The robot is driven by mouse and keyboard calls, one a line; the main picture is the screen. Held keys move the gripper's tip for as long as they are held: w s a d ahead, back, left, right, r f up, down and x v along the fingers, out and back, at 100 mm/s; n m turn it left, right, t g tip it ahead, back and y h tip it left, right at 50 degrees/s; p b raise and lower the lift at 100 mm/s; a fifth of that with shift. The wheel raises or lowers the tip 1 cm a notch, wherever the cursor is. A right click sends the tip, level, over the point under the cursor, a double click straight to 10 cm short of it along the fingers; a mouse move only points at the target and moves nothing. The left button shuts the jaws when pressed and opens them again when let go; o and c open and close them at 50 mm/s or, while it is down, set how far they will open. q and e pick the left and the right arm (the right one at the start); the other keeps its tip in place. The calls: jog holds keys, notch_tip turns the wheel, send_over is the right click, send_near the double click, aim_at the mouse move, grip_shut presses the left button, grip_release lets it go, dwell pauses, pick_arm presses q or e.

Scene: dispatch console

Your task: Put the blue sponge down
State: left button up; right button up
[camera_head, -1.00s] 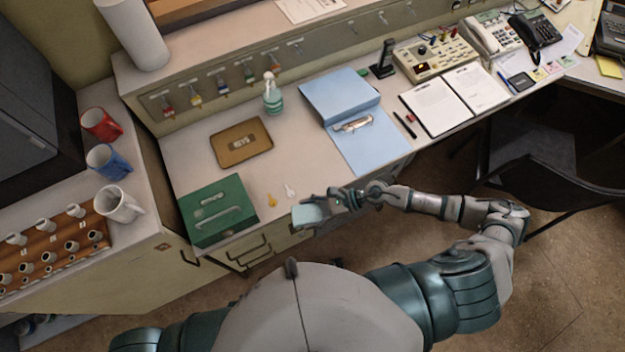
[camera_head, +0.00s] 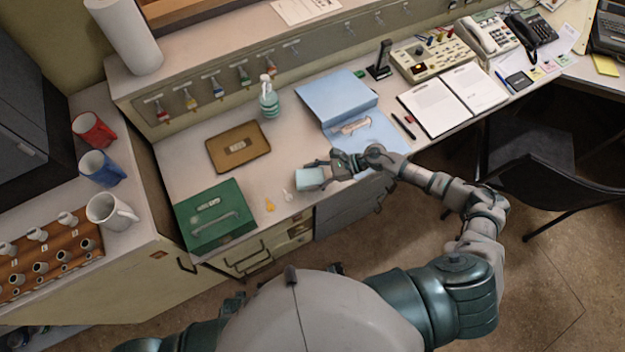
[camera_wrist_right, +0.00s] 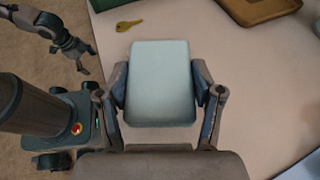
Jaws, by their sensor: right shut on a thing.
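In the right wrist view the sponge (camera_wrist_right: 160,85) sits between the two fingers of my right gripper (camera_wrist_right: 160,92), over the pale desktop. I cannot tell whether its underside touches the desk. My left gripper (camera_wrist_right: 80,54) shows small at the upper left of the right wrist view, apart from the desk, its fingers spread and empty.
A green box (camera_head: 212,220), brown tray (camera_head: 238,147), spray bottle (camera_head: 269,102) and blue folder (camera_head: 335,97) stand around. Clear desktop lies between the tray and the folder.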

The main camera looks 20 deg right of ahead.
notch_tip(320, 180, down, 3)
jog(key=shift+a+r, duration=0.1)
jog(key=shift+a, duration=0.05)
jog(key=o, duration=1.1)
jog(key=shift+s, duration=0.1)
pick_arm(q)
jog(key=shift+w+r, duration=0.2)
jog(key=shift+w, duration=0.05)
pick_arm(e)
jog(key=shift+d, duration=0.35)
jog(key=b+v, duration=0.1)
jog(key=v, duration=0.9)
jog(key=shift+d+r, duration=0.15)
jog(key=shift+d, duration=0.25)
pick_arm(q)
jog(key=w+r, duration=0.2)
jog(key=shift+d+r, duration=0.2)
jog(key=shift+r, duration=0.2)
pick_arm(e)
jog(key=shift+s+d+r, duration=0.1)
jog(key=shift+d+r, duration=0.1)
jog(key=shift+d, duration=0.1)
